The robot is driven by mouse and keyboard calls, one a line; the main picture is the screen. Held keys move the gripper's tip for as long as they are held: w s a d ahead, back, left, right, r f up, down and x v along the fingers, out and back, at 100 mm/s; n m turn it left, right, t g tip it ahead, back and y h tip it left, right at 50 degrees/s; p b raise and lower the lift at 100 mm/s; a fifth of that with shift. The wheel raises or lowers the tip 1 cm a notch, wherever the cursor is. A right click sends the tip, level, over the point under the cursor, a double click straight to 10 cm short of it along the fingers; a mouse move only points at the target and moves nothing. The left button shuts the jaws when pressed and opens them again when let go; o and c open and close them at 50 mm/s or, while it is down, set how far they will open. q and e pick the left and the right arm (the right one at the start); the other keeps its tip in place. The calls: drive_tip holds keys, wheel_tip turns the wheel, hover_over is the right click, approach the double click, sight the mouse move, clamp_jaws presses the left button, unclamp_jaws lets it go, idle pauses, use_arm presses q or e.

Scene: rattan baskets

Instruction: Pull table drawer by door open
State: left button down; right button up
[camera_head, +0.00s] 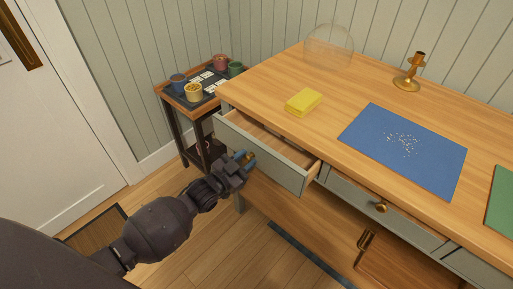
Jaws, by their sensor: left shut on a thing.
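The table (280,75) is a long wooden-topped one with grey-green drawers. Its leftmost drawer (284,171), on the door side, is pulled partly out, and its bare wooden interior shows. My left gripper (246,158) is shut on that drawer's knob (250,156), at the drawer's front. The gripper covers most of the knob. The middle drawer (395,216), with a brass knob (381,206), is closed. The white door (50,120) stands at the far left. My right gripper is not in view.
On the tabletop are a yellow sponge-like block (303,102), a blue mat (405,150) with white crumbs, a brass candlestick (411,75), a glass dome (328,48) and a green mat (501,205). A small side table (190,118) with cups stands behind the drawer. Wooden floor lies in front.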

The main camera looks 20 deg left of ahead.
use_arm(q)
drive_tip(key=p+v, duration=0.6)
drive_tip(key=v, duration=1.7)
drive_tip(key=shift+r, duration=0.1)
drive_tip(key=c, duration=0.9)
unclamp_jaws()
drive_tip(key=v, duration=1.1)
drive_tip(key=shift+r, duration=0.1)
